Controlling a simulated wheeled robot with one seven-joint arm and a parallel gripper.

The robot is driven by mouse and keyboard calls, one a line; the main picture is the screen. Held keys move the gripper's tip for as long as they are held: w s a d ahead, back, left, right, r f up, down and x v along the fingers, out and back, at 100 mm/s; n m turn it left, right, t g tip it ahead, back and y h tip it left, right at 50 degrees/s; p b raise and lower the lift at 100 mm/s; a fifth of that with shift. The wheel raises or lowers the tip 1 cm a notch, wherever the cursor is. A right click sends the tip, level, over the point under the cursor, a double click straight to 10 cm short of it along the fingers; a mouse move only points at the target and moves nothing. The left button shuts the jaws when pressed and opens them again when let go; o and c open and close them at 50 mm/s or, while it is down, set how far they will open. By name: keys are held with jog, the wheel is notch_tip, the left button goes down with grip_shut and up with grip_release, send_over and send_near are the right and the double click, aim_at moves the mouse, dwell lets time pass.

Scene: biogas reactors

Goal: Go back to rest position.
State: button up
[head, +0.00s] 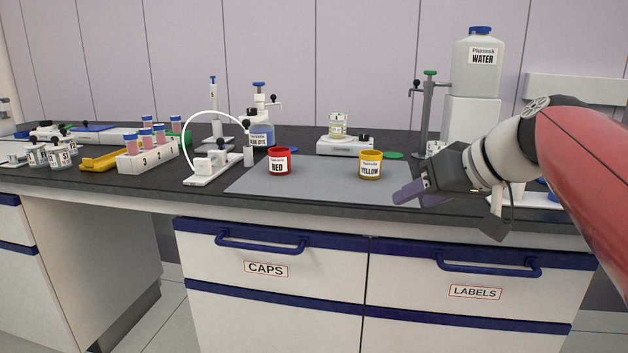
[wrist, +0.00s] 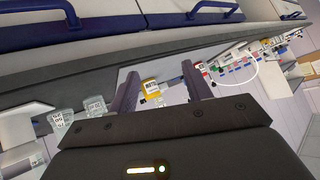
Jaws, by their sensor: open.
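My gripper (head: 408,193) is at the right of the head view, over the front edge of the bench, to the right of the yellow cup. In the wrist view its two fingers (wrist: 160,78) stand apart with nothing held between them. The yellow cup (head: 370,166) stands upright on the grey mat (head: 322,184); in the wrist view it shows beyond the gap between the fingers (wrist: 150,88). The red cup (head: 278,162) stands upright at the left part of the mat. My gripper appears clear of both cups.
The water container (head: 478,62) stands on a white block behind my arm. A scale with a beaker (head: 338,128), a blue dye bottle (head: 261,134) and a tube rack (head: 147,154) stand farther left. Closed drawers CAPS (head: 266,269) and LABELS (head: 475,292) lie below the bench edge.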

jog(key=s+a+f+m+g+h, duration=0.1)
jog(key=s+f+h, duration=0.4)
jog(key=s+f, duration=1.4)
notch_tip(320, 180, down, 4)
jog(key=shift+a+m+g+h, duration=0.25)
jog(key=shift+m+g+h, duration=0.15)
jog(key=shift+m+g, duration=0.6)
